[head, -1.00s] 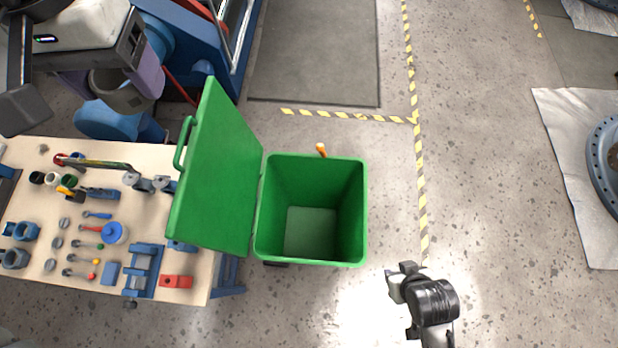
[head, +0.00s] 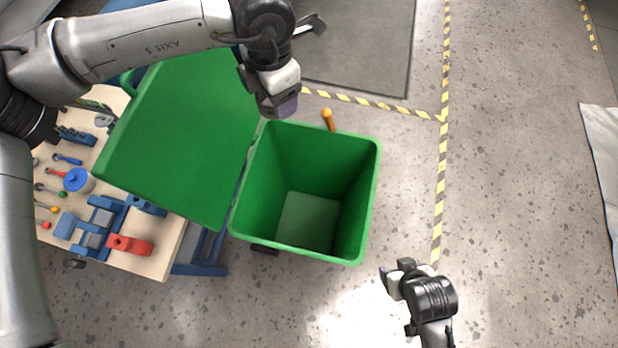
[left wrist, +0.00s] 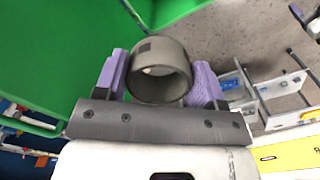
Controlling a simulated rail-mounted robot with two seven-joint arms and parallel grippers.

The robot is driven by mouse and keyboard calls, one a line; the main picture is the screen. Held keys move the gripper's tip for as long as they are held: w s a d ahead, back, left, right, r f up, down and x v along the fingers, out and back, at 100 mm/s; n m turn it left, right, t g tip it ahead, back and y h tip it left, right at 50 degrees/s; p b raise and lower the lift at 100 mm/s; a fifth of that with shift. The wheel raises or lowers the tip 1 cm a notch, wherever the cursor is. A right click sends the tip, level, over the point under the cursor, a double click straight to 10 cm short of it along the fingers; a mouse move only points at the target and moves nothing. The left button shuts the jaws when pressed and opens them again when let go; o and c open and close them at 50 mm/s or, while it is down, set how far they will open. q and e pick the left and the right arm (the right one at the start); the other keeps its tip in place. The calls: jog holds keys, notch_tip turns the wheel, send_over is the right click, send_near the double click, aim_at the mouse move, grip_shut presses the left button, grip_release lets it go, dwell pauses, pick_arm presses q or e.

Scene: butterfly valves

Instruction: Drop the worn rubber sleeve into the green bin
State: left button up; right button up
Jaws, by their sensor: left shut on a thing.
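The worn rubber sleeve, a dark grey ring (left wrist: 146,88), sits between the purple fingers of my left gripper in the left wrist view, its round opening visible. My left gripper (left wrist: 160,80) is shut on it. In the head view my left gripper (head: 279,104) is at the far left corner of the green bin (head: 372,190), by the hinge side; the sleeve is hidden there. The bin's lid (head: 180,140) is swung open to the left, and the bin's visible floor is empty. My right gripper (head: 392,280) is right of the bin's near corner, its finger gap unclear.
A workbench (head: 155,262) with several tools and a red block (head: 130,245) stands left of the bin, partly under the lid. An orange handle (head: 328,118) stands behind the bin's far rim.

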pick_arm(q)
jog(key=w+d+f+n+b, duration=0.2)
jog(key=f+n+b, duration=0.8)
jog(key=f, duration=1.4)
jog(key=w+d+f+n+b, duration=0.2)
jog(key=f+n+b, duration=0.9)
jog(key=f, duration=1.4)
jog(key=shift+d+f+b, duration=0.2)
jog(key=shift+d+b, duration=0.35)
jog(key=shift+b, duration=0.5)
jog(key=o, duration=1)
notch_tip(320, 180, up, 14)
jog(key=p, duration=0.2)
jog(key=shift+p, duration=0.3)
